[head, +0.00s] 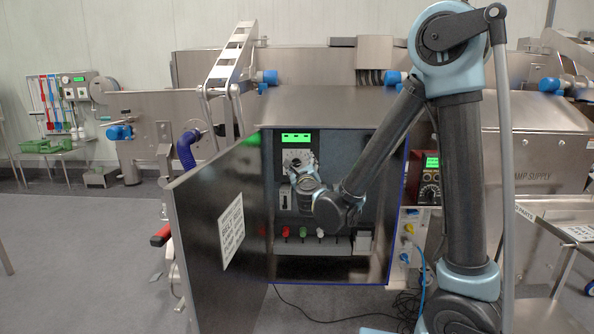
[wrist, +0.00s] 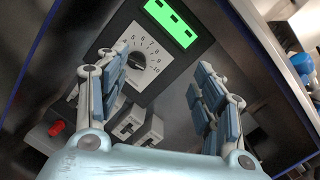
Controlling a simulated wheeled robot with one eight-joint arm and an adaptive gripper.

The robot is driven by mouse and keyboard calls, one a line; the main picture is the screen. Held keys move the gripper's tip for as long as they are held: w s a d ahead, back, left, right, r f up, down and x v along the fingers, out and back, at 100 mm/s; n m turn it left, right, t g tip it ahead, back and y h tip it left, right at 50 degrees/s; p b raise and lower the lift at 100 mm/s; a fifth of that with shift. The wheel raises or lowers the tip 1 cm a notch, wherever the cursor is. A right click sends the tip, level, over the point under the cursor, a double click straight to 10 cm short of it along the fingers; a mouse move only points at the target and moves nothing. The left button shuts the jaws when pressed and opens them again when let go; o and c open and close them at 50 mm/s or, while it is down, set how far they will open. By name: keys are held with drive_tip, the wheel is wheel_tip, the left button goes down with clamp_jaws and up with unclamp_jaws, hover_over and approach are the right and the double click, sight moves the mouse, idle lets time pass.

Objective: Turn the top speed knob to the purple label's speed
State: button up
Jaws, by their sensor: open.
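The top speed knob (wrist: 136,63) is a round black knob on a pale dial plate (wrist: 150,42) with numbers, 4 to 10 readable. In the head view the dial plate (head: 298,156) sits inside the open cabinet, partly hidden by my gripper. A green display (wrist: 172,20) is above it; its text is too small to read. My gripper (wrist: 163,60) is open and empty. In the wrist view its left finger overlaps the dial's lower left and its right finger is well right of the knob. I cannot tell any contact. In the head view my gripper (head: 300,172) is before the dial. I see no purple label.
The cabinet door (head: 200,255) stands open at the left with a white printed sign (head: 232,232). Grey switches (wrist: 130,120) and a red button (wrist: 56,128) lie below the dial. Another green display (head: 432,162) with a knob is right of the cabinet.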

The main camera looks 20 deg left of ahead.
wheel_tip(320, 180, down, 6)
drive_tip(key=s+a+m+h, duration=0.2)
drive_tip(key=m, duration=0.2)
approach(296, 167)
drive_tip(key=shift+m+g, duration=0.3)
drive_tip(key=x, duration=0.2)
drive_tip(key=r+x, duration=0.1)
drive_tip(key=x, duration=0.4)
drive_tip(key=shift+d+r, duration=0.15)
drive_tip(key=shift+r, duration=0.15)
drive_tip(key=c, duration=1.1)
